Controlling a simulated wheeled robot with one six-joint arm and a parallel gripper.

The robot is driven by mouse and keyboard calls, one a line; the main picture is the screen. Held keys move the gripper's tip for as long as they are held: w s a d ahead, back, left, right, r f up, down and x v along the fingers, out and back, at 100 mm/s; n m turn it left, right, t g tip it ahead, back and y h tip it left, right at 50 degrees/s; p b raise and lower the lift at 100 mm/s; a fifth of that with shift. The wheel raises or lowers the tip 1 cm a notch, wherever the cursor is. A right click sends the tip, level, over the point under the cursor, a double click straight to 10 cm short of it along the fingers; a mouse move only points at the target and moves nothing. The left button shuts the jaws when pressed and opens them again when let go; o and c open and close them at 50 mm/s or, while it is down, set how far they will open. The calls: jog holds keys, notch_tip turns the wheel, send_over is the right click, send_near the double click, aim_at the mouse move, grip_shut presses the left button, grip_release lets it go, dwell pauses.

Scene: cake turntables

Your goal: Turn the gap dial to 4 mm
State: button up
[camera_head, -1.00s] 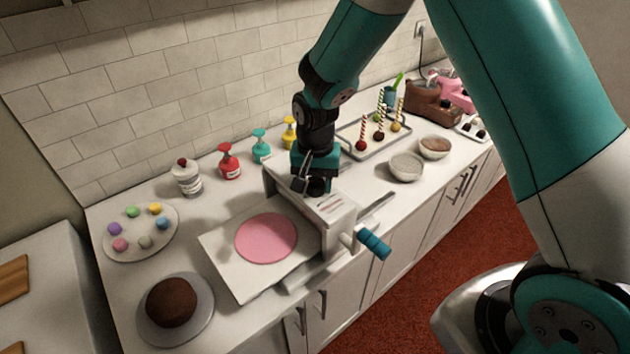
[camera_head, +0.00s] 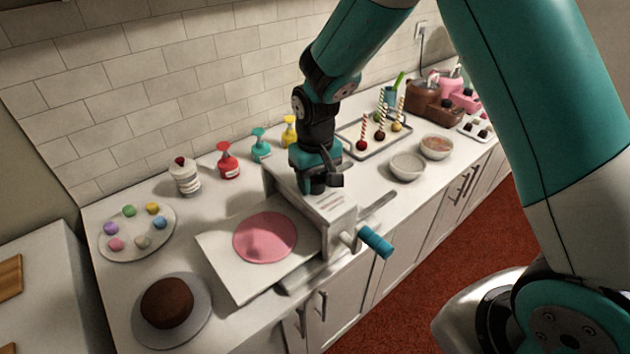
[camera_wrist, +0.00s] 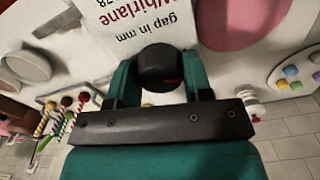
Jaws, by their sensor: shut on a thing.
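The white sheeter (camera_head: 336,222) stands on the counter with a pink dough disc (camera_head: 265,237) on its left tray. Its teal-handled crank (camera_head: 375,242) sticks out at the front. My gripper (camera_head: 321,184) is over the top of the sheeter. In the wrist view, my gripper (camera_wrist: 160,92) is shut on the black round gap dial (camera_wrist: 159,68), with a teal finger on each side. A small red mark shows on the dial's edge. Print reading "gap in mm" (camera_wrist: 150,24) lies beside it on the white top. The dial's scale numbers are mostly hidden, so I cannot read the setting.
A chocolate cake (camera_head: 167,302) and a plate of coloured balls (camera_head: 137,229) are at left. Several pump bottles (camera_head: 261,145) stand behind the sheeter. Bowls (camera_head: 407,166) and a tray of cake pops (camera_head: 352,143) stand to the right. The tiled wall is behind.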

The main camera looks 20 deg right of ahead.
aim_at(316, 179)
jog(key=shift+n, duration=0.9)
jog(key=o, duration=0.9)
jog(key=shift+o, duration=0.2)
notch_tip(316, 179, up, 18)
jog(key=b, duration=0.4)
jog(key=shift+f, duration=0.25)
